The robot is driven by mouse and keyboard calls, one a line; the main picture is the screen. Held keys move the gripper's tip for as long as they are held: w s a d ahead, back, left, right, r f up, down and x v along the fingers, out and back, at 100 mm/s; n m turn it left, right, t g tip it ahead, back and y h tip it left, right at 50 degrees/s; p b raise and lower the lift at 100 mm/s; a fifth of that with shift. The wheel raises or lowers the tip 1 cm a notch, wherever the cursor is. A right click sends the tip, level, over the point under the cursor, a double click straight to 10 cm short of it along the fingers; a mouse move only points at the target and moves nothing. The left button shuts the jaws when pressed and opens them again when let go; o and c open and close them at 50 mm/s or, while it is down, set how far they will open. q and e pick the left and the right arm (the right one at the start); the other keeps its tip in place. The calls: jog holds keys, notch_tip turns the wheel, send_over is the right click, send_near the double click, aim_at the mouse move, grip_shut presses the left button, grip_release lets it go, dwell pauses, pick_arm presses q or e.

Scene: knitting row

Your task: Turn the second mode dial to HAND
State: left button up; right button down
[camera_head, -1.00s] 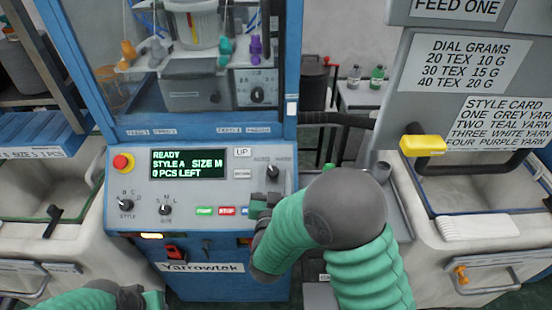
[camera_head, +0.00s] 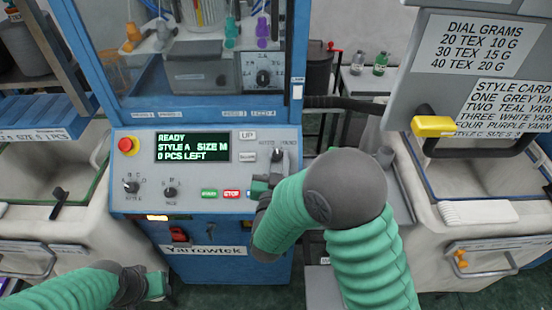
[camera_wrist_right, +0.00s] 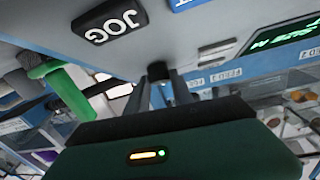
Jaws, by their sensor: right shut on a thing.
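The mode dial (camera_head: 272,152) is a small dark knob under a pair of labels, at the right of the blue Yarrowtek machine's grey control panel (camera_head: 210,180). My right gripper (camera_head: 268,176) reaches up to it from below. In the right wrist view, my right gripper's fingers (camera_wrist_right: 160,92) are shut on the dark dial knob (camera_wrist_right: 157,71). Where its pointer stands is hidden by the fingers. My left gripper (camera_head: 157,285) is low at the left, away from the panel. Its jaw opening is too unclear to tell.
The panel's display (camera_head: 192,147) reads READY, STYLE A, SIZE M, 0 PCS LEFT. A red stop button (camera_head: 128,145) and two other dials (camera_head: 131,186) are at the left. A JOG button (camera_wrist_right: 110,20) is close to my right gripper. A yellow handle (camera_head: 433,126) juts out at the right.

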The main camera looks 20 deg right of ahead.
jog(key=shift+f, duration=0.15)
jog(key=shift+a+m+g+h+b, duration=0.15)
jog(key=shift+m+g+h, duration=0.15)
jog(key=shift+m+h, duration=0.3)
jog(key=shift+a+m+g+h+b, duration=0.15)
jog(key=shift+m+g+h, duration=0.2)
jog(key=shift+m, duration=0.45)
jog(key=m+g+h, duration=0.2)
jog(key=m, duration=0.1)
jog(key=shift+w+m, duration=0.1)
jog(key=shift+m, duration=0.2)
jog(key=m+g+h, duration=0.1)
jog(key=m+g, duration=0.1)
jog(key=m+g+h+p, duration=0.1)
jog(key=m, duration=0.1)
jog(key=shift+w+a+r+m+g, duration=0.1)
jog(key=shift+a+r+m+g, duration=0.1)
jog(key=shift+m+g, duration=0.15)
jog(key=shift+w+a+m+g+h+p, duration=0.15)
jog(key=shift+m+g+p, duration=0.3)
jog(key=shift+m+g, duration=0.5)
jog(key=shift+w+d+m+g+h+p, duration=0.1)
jog(key=shift+m+g+p, duration=0.3)
jog(key=shift+m+g, duration=0.5)
jog(key=shift+m, duration=0.3)
jog(key=shift+r, duration=0.1)
jog(key=c, duration=1.1)
grip_release()
